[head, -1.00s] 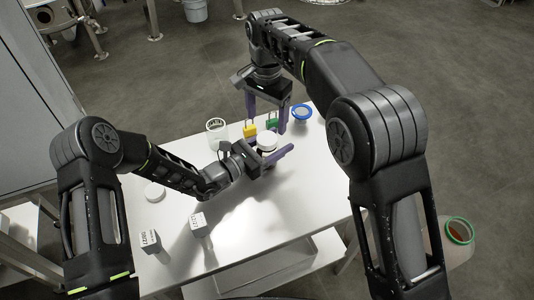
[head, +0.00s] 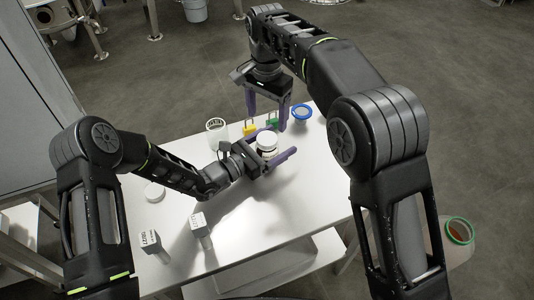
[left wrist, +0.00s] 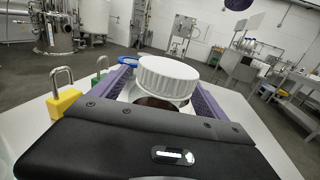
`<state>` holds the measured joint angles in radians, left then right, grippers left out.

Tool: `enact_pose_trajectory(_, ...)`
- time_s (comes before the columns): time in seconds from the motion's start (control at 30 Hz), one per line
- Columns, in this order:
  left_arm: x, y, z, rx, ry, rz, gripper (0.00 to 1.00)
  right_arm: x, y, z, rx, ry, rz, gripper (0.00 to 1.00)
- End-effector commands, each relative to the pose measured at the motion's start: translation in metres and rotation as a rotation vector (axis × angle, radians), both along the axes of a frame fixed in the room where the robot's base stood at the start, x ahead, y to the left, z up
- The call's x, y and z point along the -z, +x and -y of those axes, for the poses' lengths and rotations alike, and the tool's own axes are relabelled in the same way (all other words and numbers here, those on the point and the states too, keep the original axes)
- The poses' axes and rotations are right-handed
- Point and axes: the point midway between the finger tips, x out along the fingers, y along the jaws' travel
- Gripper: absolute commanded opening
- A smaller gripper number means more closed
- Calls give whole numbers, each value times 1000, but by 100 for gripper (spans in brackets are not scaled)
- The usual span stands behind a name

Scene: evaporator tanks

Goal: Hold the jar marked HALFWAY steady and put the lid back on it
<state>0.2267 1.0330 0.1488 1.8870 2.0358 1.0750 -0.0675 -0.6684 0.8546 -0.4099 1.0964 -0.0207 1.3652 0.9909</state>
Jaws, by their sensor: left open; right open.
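A jar with dark brown contents (head: 266,152) stands upright between my left gripper's fingers, a white ribbed lid (head: 267,140) on its top. In the left wrist view, the lid (left wrist: 167,79) covers the jar's mouth, with the brown jar body (left wrist: 155,103) below it; whether it is fully seated I cannot tell. No HALFWAY marking is readable. My left gripper (head: 284,140) is open, its purple fingers on either side of the jar. My right gripper (head: 267,122) is open and empty, pointing down just behind and above the jar.
A yellow padlock (head: 250,130) and green padlock (head: 271,121) stand behind the jar. A clear open jar (head: 216,132) is left of them, a blue-rimmed container (head: 302,112) right.

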Motion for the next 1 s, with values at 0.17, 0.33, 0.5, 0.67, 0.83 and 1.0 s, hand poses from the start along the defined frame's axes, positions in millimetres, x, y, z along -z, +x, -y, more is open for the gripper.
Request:
enact_pose_trajectory(0.17, 2, -8, -12, -2, 1, 0, 85, 5, 0, 0, 0, 0, 0, 76)
enact_pose_trajectory(0.33, 3, -23, -33, -3, 1, 0, 85, 13, 0, 0, 0, 0, 0, 76)
enact_pose_trajectory(0.5, 2, -39, -53, -2, 1, 0, 85, 19, 0, 0, 0, 0, 0, 76)
enact_pose_trajectory(0.67, 1, -46, -61, -1, 0, 0, 85, 21, 0, 0, 0, 0, 0, 76)
enact_pose_trajectory(0.83, 0, -47, -61, 0, 0, 0, 85, 20, 0, 0, 0, 0, 0, 76)
enact_pose_trajectory(1.0, 0, -47, -61, 0, 0, 0, 85, 20, 0, 0, 0, 0, 0, 76)
